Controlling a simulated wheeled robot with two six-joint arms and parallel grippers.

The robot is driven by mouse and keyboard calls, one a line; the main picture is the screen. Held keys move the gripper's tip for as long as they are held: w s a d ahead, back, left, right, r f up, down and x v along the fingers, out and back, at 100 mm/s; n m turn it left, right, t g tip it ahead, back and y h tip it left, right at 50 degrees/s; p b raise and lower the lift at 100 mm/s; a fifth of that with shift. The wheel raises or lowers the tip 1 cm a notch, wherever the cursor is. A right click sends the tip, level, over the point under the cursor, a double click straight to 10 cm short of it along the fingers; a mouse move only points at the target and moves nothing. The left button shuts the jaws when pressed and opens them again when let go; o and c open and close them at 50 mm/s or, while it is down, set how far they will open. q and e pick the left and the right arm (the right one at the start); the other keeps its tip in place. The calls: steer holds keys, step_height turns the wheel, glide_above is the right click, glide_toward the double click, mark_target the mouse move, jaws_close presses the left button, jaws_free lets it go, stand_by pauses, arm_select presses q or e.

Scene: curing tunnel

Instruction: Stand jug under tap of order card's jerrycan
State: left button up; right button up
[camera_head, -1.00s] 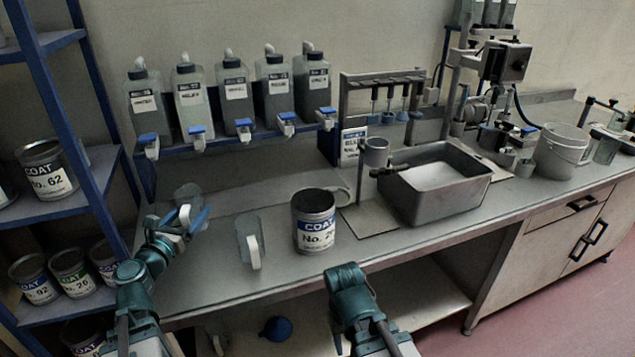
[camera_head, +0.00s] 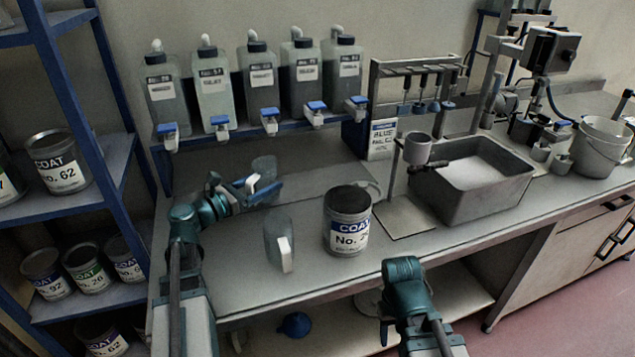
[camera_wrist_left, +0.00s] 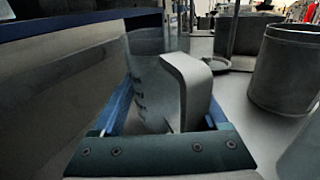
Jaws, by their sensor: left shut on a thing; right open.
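My left gripper (camera_head: 262,190) is shut on the handle of a clear jug (camera_head: 264,168). The jug is upright over the bench, below and slightly in front of the middle jerrycan's tap (camera_head: 270,122). I cannot tell whether its base touches the bench. In the left wrist view, the jug (camera_wrist_left: 148,85) and its pale handle (camera_wrist_left: 190,85) are between the blue fingers. Several labelled jerrycans, including the middle one (camera_head: 262,80), stand on a blue shelf with blue-handled taps; their labels are too blurred to read. My right arm is at the bottom; its jaws do not show.
A second clear jug (camera_head: 278,242) and a COAT tin (camera_head: 347,222) stand in front on the bench. A card reading BLUE (camera_head: 382,138) is right of the taps. A grey sink (camera_head: 480,195) lies further right. A blue rack (camera_head: 85,120) of tins stands left.

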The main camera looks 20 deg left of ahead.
arm_select(q)
steer(key=x, duration=1.6)
steer(key=shift+w+d, duration=0.15)
steer(key=shift+w, duration=0.25)
steer(key=f+b, duration=0.2)
steer(key=w+f+b, duration=0.1)
steer(key=shift+d+f+b, duration=0.3)
steer(key=shift+f+b, duration=0.1)
steer(key=shift+r, duration=0.15)
